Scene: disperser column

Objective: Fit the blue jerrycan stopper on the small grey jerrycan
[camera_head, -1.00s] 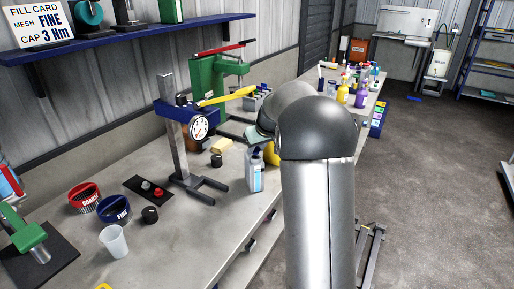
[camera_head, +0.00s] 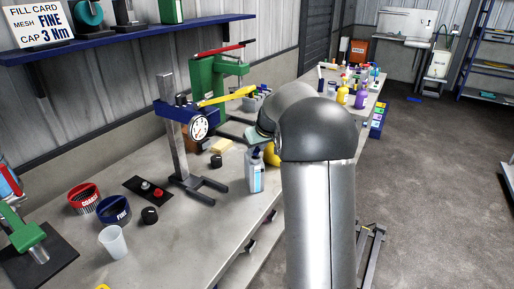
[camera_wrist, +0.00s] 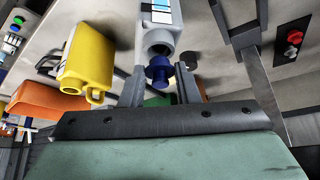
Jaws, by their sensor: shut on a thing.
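The small grey jerrycan (camera_head: 256,176) stands upright on the bench, with a blue-and-white label. In the wrist view its grey body (camera_wrist: 160,16) and open neck show just beyond my fingertips. The blue jerrycan stopper (camera_wrist: 160,72) is between the two fingers of my gripper (camera_wrist: 158,88), which is shut on it. The stopper lies close to the neck and roughly in line with it; I cannot tell whether they touch.
A yellow jerrycan (camera_wrist: 88,58) stands close beside the grey one. A gauge stand (camera_head: 187,140) with a forked base is to the left. A black cap (camera_head: 216,161) lies between. Sieves, a cup (camera_head: 113,241) and a small black tray occupy the left bench.

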